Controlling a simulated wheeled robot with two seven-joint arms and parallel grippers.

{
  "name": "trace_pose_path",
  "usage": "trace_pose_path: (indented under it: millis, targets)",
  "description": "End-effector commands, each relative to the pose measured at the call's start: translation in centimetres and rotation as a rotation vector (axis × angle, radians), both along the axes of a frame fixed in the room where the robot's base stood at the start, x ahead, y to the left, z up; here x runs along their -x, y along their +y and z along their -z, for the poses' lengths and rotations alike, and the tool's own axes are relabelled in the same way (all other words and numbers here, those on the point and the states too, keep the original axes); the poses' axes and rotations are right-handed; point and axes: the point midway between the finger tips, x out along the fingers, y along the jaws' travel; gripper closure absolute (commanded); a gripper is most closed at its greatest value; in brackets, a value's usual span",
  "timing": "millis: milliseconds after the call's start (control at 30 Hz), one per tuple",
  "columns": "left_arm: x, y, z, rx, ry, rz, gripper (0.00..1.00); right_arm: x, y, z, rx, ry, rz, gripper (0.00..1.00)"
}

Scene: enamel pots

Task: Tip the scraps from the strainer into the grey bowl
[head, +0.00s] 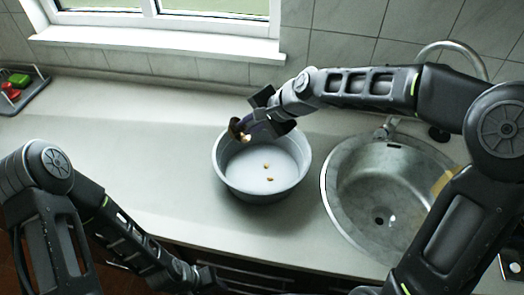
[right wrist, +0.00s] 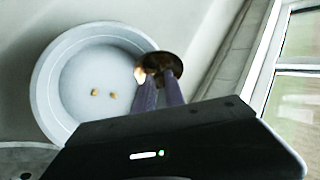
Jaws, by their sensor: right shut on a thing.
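My right gripper (head: 268,116) is shut on the strainer and holds it over the back of the grey bowl (head: 221,170). The strainer (head: 236,128) is a small brown, copper-like cup, tilted at the bowl's back left rim; it also shows in the right wrist view (right wrist: 174,66). A pale scrap (head: 246,138) shows at its lower edge; I cannot tell if it touches. Two small tan scraps, one here (right wrist: 95,92) and one here (right wrist: 113,95), lie on the bowl's floor. My left gripper (head: 205,279) is low at the bottom edge, away from the bowl, its jaws unclear.
A round steel sink (head: 345,205) with a tap (head: 386,128) is right of the bowl, partly behind my right arm. A dark tray (head: 36,84) with red and green things stands far left. The counter (head: 130,125) left of the bowl is clear. A window sill is behind.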

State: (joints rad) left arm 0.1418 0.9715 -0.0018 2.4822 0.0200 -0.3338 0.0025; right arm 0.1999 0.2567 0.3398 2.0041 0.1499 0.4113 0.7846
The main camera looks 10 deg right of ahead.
Motion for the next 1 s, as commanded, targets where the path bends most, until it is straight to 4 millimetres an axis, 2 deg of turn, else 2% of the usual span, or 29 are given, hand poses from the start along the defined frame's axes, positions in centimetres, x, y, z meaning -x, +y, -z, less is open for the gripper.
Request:
trace_pose_path:
  millis: [1000]
  targets:
    - [0.0, 0.0, -0.04, 0.0, 0.0, 0.0, 0.64, 0.15, -0.8, 0.07, -0.134, -0.028, 0.001, 1.0]
